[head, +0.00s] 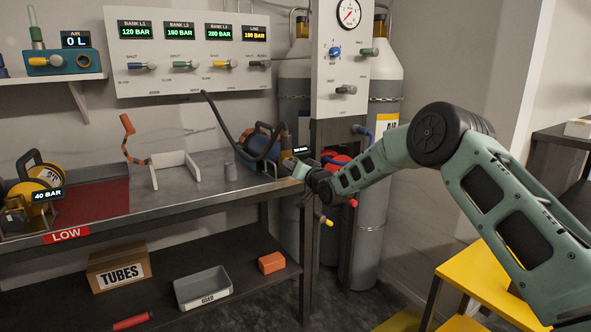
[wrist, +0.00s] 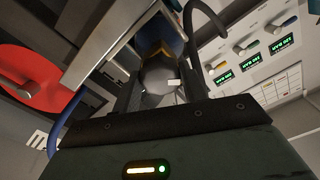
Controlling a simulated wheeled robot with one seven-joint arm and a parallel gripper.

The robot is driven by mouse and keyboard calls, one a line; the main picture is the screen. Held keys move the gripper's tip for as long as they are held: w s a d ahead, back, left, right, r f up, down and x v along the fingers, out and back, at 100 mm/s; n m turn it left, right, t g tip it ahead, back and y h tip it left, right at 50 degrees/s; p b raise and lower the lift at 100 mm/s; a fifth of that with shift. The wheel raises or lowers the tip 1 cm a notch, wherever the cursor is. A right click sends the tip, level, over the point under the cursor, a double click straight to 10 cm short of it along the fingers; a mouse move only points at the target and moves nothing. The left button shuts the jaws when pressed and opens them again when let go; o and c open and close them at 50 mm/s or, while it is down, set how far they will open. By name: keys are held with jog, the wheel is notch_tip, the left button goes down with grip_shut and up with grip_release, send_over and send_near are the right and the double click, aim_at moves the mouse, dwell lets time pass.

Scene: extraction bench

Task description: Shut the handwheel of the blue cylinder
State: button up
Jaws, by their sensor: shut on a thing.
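The blue cylinder (head: 262,141) lies on the right end of the bench, with a dark carrying frame around it. My gripper (head: 297,167) reaches in from the right to its near right end. In the wrist view my gripper's fingers (wrist: 162,92) are shut on a dark grey round handwheel (wrist: 160,75). A yellow band (wrist: 155,52) and part of the blue cylinder (wrist: 165,20) show behind it. In the head view the handwheel is mostly hidden by my gripper. How far the wheel is turned cannot be told.
A yellow cylinder (head: 38,190) lies far left. A black hose (head: 225,125) runs down to the blue cylinder. A red round thing (wrist: 35,80) and a gauge panel (head: 345,60) are close by.

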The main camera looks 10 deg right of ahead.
jog(key=shift+a+f+m+b, duration=0.1)
jog(key=shift+m+b, duration=0.5)
jog(key=shift+m, duration=1.9)
jog(key=shift+a+f+m+b, duration=0.1)
jog(key=shift+m+b, duration=0.45)
jog(key=shift+m, duration=1.95)
jog(key=shift+r, duration=0.1)
jog(key=o, duration=1)
jog(key=shift+d+r, duration=0.1)
jog(key=shift+s, duration=0.15)
jog(key=p+v, duration=0.1)
jog(key=v, duration=1.6)
